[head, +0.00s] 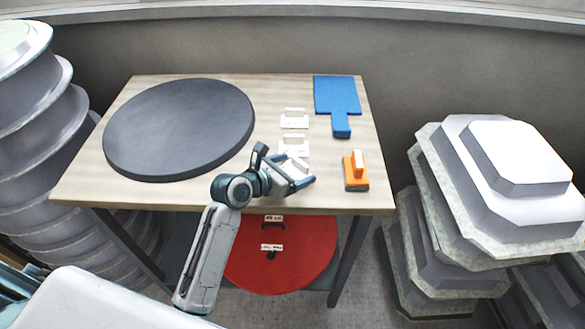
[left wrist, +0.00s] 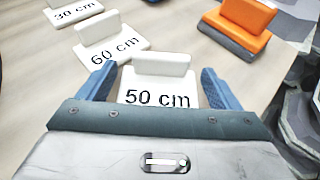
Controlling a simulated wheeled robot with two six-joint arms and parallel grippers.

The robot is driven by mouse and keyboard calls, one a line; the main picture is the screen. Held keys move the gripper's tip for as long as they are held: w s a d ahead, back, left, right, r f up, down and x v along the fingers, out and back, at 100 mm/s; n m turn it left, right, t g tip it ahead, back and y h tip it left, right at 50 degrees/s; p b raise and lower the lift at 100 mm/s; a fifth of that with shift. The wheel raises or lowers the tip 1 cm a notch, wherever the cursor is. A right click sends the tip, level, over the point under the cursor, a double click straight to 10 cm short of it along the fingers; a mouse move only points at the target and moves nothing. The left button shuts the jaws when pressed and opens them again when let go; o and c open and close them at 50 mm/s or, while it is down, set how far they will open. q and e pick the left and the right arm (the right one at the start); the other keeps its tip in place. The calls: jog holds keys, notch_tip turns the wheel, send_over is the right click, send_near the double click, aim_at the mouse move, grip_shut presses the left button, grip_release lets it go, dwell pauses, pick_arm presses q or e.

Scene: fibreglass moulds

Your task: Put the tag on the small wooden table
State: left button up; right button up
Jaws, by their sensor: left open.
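The wooden table (head: 270,92) has a light top with dark legs. Three white tags with upright grips lie on it in a row. In the left wrist view they read 30 cm (left wrist: 75,12), 60 cm (left wrist: 112,47) and 50 cm (left wrist: 157,90). The far tag (head: 294,121) and middle tag (head: 294,149) show clearly in the head view; the near one is partly hidden by my gripper. My left gripper (head: 298,169) is open, its blue fingers on either side of the 50 cm tag (left wrist: 157,76). I cannot tell whether they touch it. My right gripper is out of view.
A large dark disc (head: 180,128) covers the table's left side. A blue paddle-shaped piece (head: 337,97) and an orange-handled block (head: 356,172) lie on the right. A red disc (head: 290,265) with two tags is below the table. Mould stacks (head: 500,190) stand at both sides.

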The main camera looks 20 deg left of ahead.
pick_arm(q)
jog(key=shift+s+r, duration=0.1)
jog(key=shift+s+a+r, duration=0.1)
jog(key=shift+s+a, duration=0.15)
jog(key=shift+s, duration=0.05)
jog(key=b+v, duration=0.1)
jog(key=v, duration=0.8)
jog(key=shift+b, duration=0.4)
jog(key=shift+v, duration=1.1)
jog(key=shift+d, duration=0.1)
